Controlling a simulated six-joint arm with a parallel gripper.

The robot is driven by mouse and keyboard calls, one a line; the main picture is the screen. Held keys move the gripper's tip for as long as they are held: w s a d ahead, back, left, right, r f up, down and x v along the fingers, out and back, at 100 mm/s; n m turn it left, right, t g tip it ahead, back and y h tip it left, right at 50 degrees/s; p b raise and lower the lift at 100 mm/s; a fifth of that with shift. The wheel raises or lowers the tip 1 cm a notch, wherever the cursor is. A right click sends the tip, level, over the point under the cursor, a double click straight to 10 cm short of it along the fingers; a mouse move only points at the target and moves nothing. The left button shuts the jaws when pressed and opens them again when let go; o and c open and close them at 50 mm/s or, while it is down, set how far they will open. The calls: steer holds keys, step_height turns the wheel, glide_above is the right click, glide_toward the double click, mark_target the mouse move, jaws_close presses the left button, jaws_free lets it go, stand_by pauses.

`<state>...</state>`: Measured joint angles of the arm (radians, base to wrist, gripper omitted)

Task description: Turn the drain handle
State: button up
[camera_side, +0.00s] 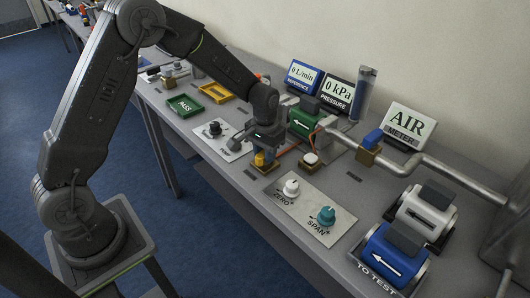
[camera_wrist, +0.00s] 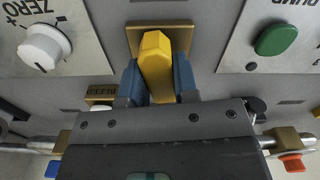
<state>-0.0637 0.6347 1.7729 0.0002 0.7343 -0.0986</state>
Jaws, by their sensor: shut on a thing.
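A yellow handle (camera_wrist: 157,62) on a square brass base (camera_wrist: 183,30) stands in the middle of the wrist view. No readable label shows on it, so I cannot confirm from the picture that it is the drain handle. My gripper (camera_wrist: 160,85) is shut on it, with one blue finger on each side. The handle's bar points roughly up the picture, slightly tilted. In the side view my gripper (camera_side: 262,150) points down over the same yellow handle (camera_side: 260,159), near the table's front edge. The gripper partly hides the handle there.
The ZERO and SPAN panel with a white knob (camera_side: 291,187) and a teal knob (camera_side: 326,215) lies to the right. A panel with a black knob (camera_side: 215,128) lies to the left. A green unit (camera_side: 305,124) and a brass fitting with a white cap (camera_side: 310,158) stand close by.

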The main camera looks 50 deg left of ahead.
steer(key=shift+m, duration=0.8)
steer(key=o, duration=0.9)
steer(key=shift+r, duration=6.95)
